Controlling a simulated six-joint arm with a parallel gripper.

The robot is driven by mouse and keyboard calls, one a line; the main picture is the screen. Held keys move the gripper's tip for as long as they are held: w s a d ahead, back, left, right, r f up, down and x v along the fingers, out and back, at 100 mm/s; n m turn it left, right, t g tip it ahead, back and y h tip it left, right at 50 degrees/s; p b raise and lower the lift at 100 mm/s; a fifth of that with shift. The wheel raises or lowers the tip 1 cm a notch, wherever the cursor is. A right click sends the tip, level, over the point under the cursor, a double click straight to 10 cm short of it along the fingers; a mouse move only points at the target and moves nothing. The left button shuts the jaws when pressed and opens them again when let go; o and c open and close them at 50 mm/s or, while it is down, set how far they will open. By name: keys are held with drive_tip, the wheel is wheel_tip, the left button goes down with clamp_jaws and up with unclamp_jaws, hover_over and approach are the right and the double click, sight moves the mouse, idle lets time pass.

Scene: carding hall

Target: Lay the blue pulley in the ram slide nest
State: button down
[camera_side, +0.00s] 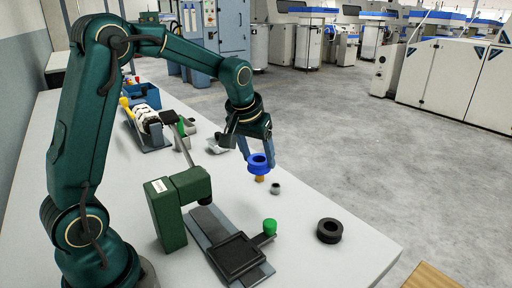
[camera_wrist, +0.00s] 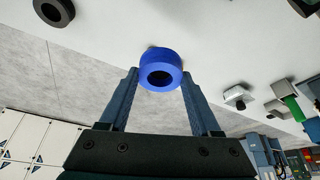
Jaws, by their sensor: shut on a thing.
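The blue pulley (camera_side: 258,169) is held between the two fingers of my gripper (camera_side: 257,160), over the table on the far side of the press. In the wrist view the pulley (camera_wrist: 160,57) sits between the fingertips of my gripper (camera_wrist: 160,75), with its dark bore facing the camera. The ram slide nest (camera_side: 236,256) is a dark square recess at the near end of a grey slide (camera_side: 207,224), in front of the green press (camera_side: 167,211). The nest looks empty and lies nearer the side camera than the pulley.
A black ring (camera_side: 330,231) lies right of the nest. A green knob (camera_side: 270,227) stands beside it. A small grey part (camera_side: 276,188) and an orange-yellow piece (camera_side: 260,178) are near the pulley. A blue bin (camera_side: 143,94) and a rack of white pieces (camera_side: 147,118) are farther back.

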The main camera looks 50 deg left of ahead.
drive_tip(key=s+d+r+n+g+y, duration=0.1)
drive_tip(key=s+d+n+g+y, duration=0.1)
drive_tip(key=s+d+n, duration=0.8)
drive_tip(key=shift+m, duration=0.8)
drive_tip(key=s+f, duration=0.1)
drive_tip(key=f, duration=0.1)
drive_tip(key=s+d+f, duration=0.1)
drive_tip(key=s+f, duration=0.1)
drive_tip(key=shift+s+f, duration=0.3)
drive_tip(key=shift+w+f, duration=0.1)
drive_tip(key=shift+f, duration=2.35)
drive_tip(key=shift+f, duration=0.15)
drive_tip(key=shift+c, duration=0.5)
unclamp_jaws()
